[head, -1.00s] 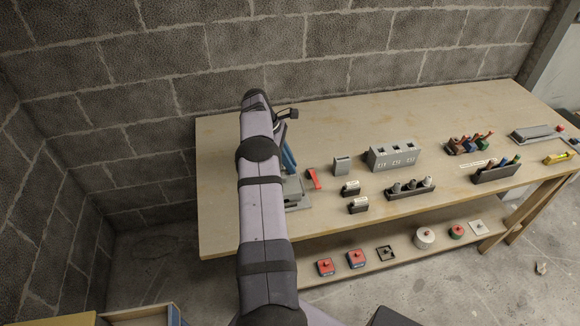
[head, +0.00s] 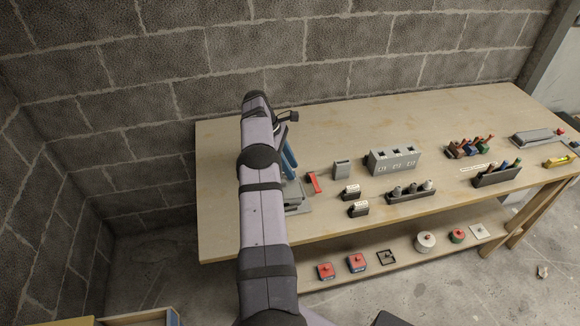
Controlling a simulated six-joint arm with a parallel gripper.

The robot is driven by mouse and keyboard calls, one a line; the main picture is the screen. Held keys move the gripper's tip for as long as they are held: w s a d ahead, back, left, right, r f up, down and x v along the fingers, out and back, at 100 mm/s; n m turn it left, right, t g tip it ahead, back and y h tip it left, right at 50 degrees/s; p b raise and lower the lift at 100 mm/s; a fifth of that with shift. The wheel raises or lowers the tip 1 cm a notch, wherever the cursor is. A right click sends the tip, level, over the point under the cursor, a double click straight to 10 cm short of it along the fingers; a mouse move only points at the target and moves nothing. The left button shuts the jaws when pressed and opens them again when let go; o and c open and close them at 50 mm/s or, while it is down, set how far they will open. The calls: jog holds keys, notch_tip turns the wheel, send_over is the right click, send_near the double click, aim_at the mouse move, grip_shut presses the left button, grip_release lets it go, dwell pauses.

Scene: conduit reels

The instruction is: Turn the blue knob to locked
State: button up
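I cannot make out a blue knob for certain. A long blue part (head: 289,152) stands slanted on a grey base (head: 297,204) at the left end of the table, partly behind my arm. My gripper (head: 288,117) is at the far end of my arm, above the back left of the table. It is small and mostly hidden by the arm, so its fingers and any hold are unclear. No contact between it and the blue part can be made out.
A red part (head: 313,183) lies right of the grey base. A grey block with holes (head: 393,159), small labelled black stands (head: 351,192) and a rack (head: 411,192) stand mid-table. Red-topped boxes (head: 325,271) sit on the lower shelf. The back middle of the table is clear.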

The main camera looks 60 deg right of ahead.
notch_tip(320, 180, up, 10)
jog(key=shift+p, duration=0.4)
jog(key=shift+f, duration=0.1)
